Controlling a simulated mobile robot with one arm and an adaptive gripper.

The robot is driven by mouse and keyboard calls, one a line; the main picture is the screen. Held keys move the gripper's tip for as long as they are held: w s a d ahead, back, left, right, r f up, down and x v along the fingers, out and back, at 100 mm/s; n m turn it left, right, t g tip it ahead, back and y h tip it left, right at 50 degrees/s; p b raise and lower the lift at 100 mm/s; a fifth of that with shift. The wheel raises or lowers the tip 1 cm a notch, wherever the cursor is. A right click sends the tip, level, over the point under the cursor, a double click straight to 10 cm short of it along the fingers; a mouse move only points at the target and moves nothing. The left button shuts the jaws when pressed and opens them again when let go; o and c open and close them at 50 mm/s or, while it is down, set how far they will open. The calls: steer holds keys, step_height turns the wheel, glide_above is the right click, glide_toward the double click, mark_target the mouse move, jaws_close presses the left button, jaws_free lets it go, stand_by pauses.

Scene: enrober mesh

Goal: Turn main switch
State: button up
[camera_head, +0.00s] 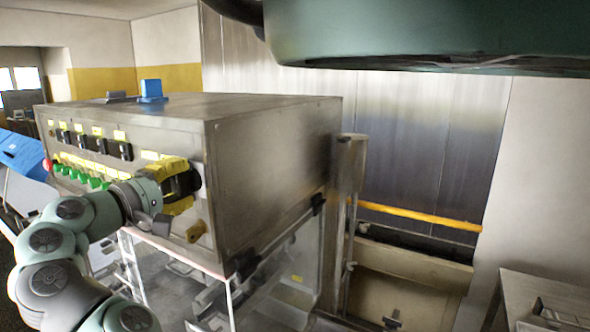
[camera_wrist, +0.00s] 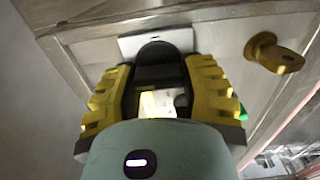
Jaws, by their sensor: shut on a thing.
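The main switch (camera_head: 194,180) is a black rotary knob at the right end of the metal control box's front face. In the wrist view the black switch (camera_wrist: 157,56) sits between the two yellow fingers, in front of a pale plate. My gripper (camera_head: 180,187) has its yellow fingers shut on the switch from either side. In the wrist view my gripper (camera_wrist: 160,85) covers the lower part of the knob, so its exact pointing angle is hard to read.
A brass-yellow knob (camera_head: 196,231) sits just below the switch; the wrist view shows it too (camera_wrist: 272,54). Black switches (camera_head: 103,146) and green buttons (camera_head: 83,175) line the panel to the left. A red button (camera_head: 47,165) is at the far left. A blue block (camera_head: 151,90) is on top.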

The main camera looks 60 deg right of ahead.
stand_by(0.3)
steer(key=o, duration=1.2)
steer(key=a, duration=1.2)
steer(key=shift+s, duration=0.45)
